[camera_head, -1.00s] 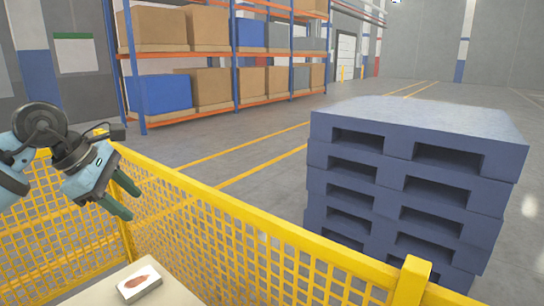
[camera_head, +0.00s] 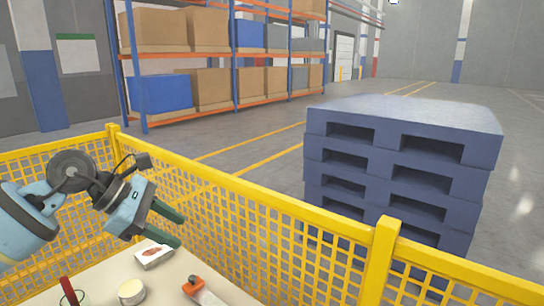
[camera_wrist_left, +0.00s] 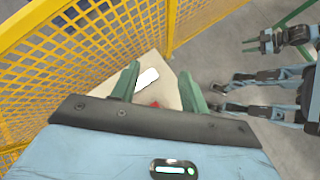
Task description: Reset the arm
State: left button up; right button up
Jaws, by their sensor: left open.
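My left gripper (camera_head: 178,228) comes in from the left in the head view, with its two green fingers spread and nothing between them. It is above the corner of a pale table (camera_head: 110,276), near a small white box with a red picture (camera_head: 154,254), and apart from it. In the left wrist view the open fingers (camera_wrist_left: 159,76) frame the table corner and a white object (camera_wrist_left: 147,78). Parts of another arm with green finger-like pieces show at the upper right of that view; its jaw state is unclear.
A yellow mesh fence (camera_head: 250,215) runs close behind the table. On the table are a round white tin (camera_head: 131,292), an orange-handled tool (camera_head: 195,287) and a red-handled item (camera_head: 68,288). Stacked blue pallets (camera_head: 400,118) stand beyond the fence, and shelving (camera_head: 236,60) is farther back.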

pick_arm(q)
jog(key=s+d+n+t+h, duration=0.3)
jog(key=s+d+n+h, duration=0.2)
jog(key=d+n+h, duration=0.55)
jog(key=s+a+f+n+t+y, duration=0.3)
jog(key=a+f+n+t+y, duration=0.25)
jog(key=f+n+y, duration=0.75)
jog(key=s+a+f+n+t+y, duration=0.2)
jog(key=a+f+n+t+y, duration=0.45)
jog(key=n, duration=1.25)
jog(key=s+a+f+n+g, duration=0.2)
jog(key=s+f+n+g, duration=0.3)
jog(key=s+f+g, duration=0.55)
jog(key=s+f+n+g, duration=0.2)
jog(key=s+f+g, duration=0.1)
jog(key=s, duration=0.7)
jog(key=s+f+n+g, duration=0.2)
jog(key=s+f+g, duration=0.15)
jog(key=s, duration=0.55)
jog(key=w+d+f+t+h, duration=0.2)
jog(key=w+f+t, duration=0.3)
jog(key=f, duration=0.5)
jog(key=t, duration=0.2)
jog(key=shift+d+f+t+h, duration=0.25)
jog(key=shift+d+t+h, duration=0.05)
jog(key=shift+d, duration=0.1)
